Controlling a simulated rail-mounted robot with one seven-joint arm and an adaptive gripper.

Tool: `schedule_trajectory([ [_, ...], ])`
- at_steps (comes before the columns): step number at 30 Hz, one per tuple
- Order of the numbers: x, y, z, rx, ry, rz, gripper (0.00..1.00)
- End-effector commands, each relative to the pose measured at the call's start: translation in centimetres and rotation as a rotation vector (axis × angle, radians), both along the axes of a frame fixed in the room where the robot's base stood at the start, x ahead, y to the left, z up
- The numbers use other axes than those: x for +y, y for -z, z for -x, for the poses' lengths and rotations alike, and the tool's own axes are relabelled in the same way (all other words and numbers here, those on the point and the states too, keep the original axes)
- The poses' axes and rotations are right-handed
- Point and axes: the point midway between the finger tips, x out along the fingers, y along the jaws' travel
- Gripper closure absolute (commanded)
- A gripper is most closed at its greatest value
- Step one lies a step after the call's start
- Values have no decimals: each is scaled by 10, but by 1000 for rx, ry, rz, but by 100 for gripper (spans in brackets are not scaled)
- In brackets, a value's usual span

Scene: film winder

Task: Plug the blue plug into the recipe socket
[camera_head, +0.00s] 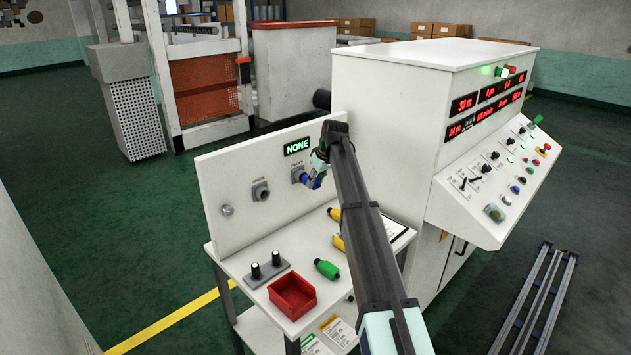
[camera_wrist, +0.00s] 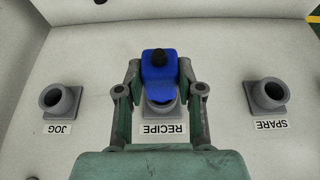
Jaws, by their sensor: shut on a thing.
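The blue plug (camera_wrist: 160,72) is between the two fingers of my gripper (camera_wrist: 160,78), which is shut on it. In the head view the blue plug (camera_head: 313,183) and my gripper (camera_head: 318,168) are at the white upright panel (camera_head: 235,176), partly hidden by my arm. The grey recipe socket (camera_wrist: 160,107) is in the middle of the wrist view, above its RECIPE label. The plug lines up with it and overlaps its upper part. A grey socket (camera_head: 298,175) shows beside the plug in the head view. I cannot tell whether the plug is inside the socket.
The JOG socket (camera_wrist: 58,99) and SPARE socket (camera_wrist: 268,94) are empty. A display (camera_head: 297,146) reads NONE. On the bench lie a green plug (camera_head: 327,268), yellow plugs (camera_head: 334,214), a red bin (camera_head: 291,307) and two black-knobbed posts (camera_head: 276,258). A control cabinet (camera_head: 400,90) stands at right.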

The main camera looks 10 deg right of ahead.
Motion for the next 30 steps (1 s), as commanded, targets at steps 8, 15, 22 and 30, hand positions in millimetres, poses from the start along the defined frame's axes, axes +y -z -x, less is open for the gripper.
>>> schedule_trajectory([
  [8,3,0,-4,-1,0,-1,99],
  [15,3,0,-5,-1,0,-1,34],
  [22,3,0,-4,0,0,0,34],
  [30,-2,-20,2,-1,0,0,34],
])
